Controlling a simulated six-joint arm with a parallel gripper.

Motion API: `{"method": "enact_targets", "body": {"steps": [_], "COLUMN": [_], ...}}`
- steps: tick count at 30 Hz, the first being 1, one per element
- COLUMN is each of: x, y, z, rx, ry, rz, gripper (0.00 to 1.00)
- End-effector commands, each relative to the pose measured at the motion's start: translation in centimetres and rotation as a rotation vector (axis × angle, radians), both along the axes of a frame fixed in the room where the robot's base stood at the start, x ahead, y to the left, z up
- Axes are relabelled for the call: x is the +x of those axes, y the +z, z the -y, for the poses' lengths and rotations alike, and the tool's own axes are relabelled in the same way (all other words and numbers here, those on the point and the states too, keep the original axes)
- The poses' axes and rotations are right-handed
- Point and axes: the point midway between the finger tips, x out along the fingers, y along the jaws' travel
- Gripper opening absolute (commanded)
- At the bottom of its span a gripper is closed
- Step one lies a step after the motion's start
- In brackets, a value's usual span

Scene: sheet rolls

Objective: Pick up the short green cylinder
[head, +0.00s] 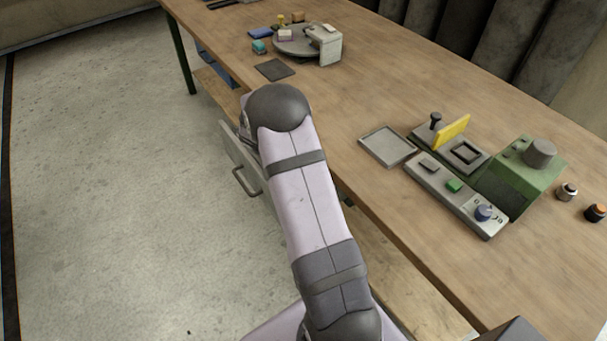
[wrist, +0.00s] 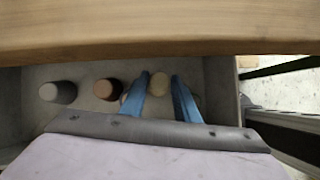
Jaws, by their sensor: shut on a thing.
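In the wrist view my gripper (wrist: 159,77) has its two blue fingers inside an open drawer (wrist: 221,88) under the table edge. A pale beige round-topped cylinder (wrist: 158,85) stands between the fingers, and they are shut on it. I see no clearly green cylinder in the drawer; the dim light makes colours hard to judge. A grey cylinder (wrist: 58,92) and a dark cylinder with a brownish top (wrist: 107,90) are to the left. Small orange-brown bits show behind the fingers, mostly hidden. In the head view my arm hides the gripper.
The wooden tabletop (head: 370,90) overhangs the drawer close above the fingers. The drawer front has a handle (head: 245,182). On the table are a shallow tray (head: 387,146), a control panel (head: 457,194), a green machine (head: 522,175) and a round turntable (head: 297,45).

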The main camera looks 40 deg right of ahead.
Motion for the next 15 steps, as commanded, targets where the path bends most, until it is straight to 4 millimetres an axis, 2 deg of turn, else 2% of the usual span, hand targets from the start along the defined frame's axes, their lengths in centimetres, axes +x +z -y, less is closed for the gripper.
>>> {"method": "enact_targets", "body": {"steps": [4, 5, 6, 15], "x": [-0.01, 0.0, 0.0, 0.0], "y": [-0.37, -0.29, -0.27, -0.22], "z": [0.01, 0.01, 0.01, 0.0], "rx": [0.0, 0.0, 0.0, 0.0], "ry": [0.0, 0.0, 0.0, 0.0], "rz": [0.0, 0.0, 0.0, 0.0], "gripper": [0.02, 0.35, 0.45, 0.47]}}
